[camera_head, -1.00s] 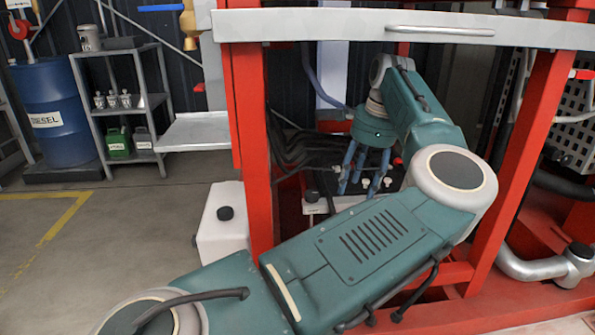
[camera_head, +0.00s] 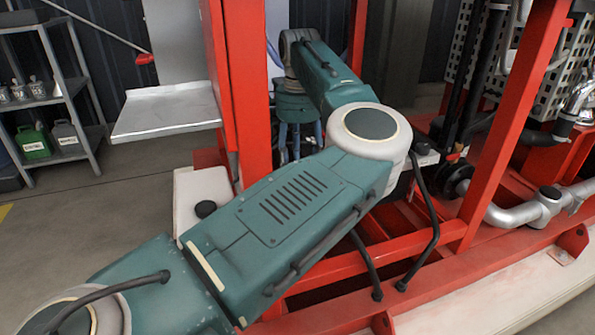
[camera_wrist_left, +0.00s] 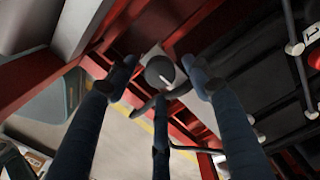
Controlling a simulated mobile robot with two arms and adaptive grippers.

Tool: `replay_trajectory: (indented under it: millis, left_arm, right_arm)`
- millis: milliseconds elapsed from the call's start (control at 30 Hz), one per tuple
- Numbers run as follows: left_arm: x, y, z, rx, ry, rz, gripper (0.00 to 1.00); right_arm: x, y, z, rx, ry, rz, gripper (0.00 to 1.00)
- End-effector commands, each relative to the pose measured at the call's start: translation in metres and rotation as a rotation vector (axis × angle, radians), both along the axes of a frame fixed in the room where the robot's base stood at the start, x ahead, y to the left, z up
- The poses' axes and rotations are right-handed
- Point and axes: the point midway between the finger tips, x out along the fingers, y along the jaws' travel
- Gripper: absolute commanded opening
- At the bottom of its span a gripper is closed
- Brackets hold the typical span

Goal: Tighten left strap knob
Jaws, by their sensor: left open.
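My left gripper (camera_head: 298,135) reaches inside the red frame close behind its left post, fingers pointing down. In the left wrist view its dark blue fingers (camera_wrist_left: 162,92) are spread open with nothing between them. A round black knob-like part (camera_wrist_left: 160,72) with a small white mark shows beyond the fingertips, between the left and right fingers. It looks apart from them, but I cannot tell the distance. A black surface (camera_wrist_left: 265,70) with pale fittings lies at the right of the wrist view. In the head view my own arm hides the knob area. My right gripper is not in view.
The red frame's left post (camera_head: 247,90) is close beside my gripper. A lower red beam (camera_head: 425,240) runs under my forearm. A white container (camera_head: 195,205) with a black cap stands left of the post. A silver pipe (camera_head: 515,213) is at the right. The floor at left is open.

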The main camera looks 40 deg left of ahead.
Motion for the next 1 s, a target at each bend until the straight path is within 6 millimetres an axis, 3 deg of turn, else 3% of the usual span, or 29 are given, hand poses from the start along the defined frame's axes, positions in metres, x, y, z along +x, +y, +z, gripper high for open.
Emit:
replay_trajectory:
  millis: [100, 400, 633, 1000]
  left_arm:
    - [0.0002, -0.0006, -0.0108, 0.000, 0.000, -0.002, 0.50]
    - [0.0002, -0.0003, -0.0123, 0.001, -0.001, -0.002, 0.50]
    - [0.0001, -0.0001, -0.0123, 0.001, 0.000, -0.001, 0.07]
    - [-0.0001, 0.0000, -0.0106, 0.002, 0.001, -0.047, 0.05]
  right_arm:
    - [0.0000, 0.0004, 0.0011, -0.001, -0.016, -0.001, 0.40]
    - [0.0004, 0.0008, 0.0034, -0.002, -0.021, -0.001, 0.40]
    - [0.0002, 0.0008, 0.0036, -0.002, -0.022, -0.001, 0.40]
    - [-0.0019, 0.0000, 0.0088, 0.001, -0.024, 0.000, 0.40]
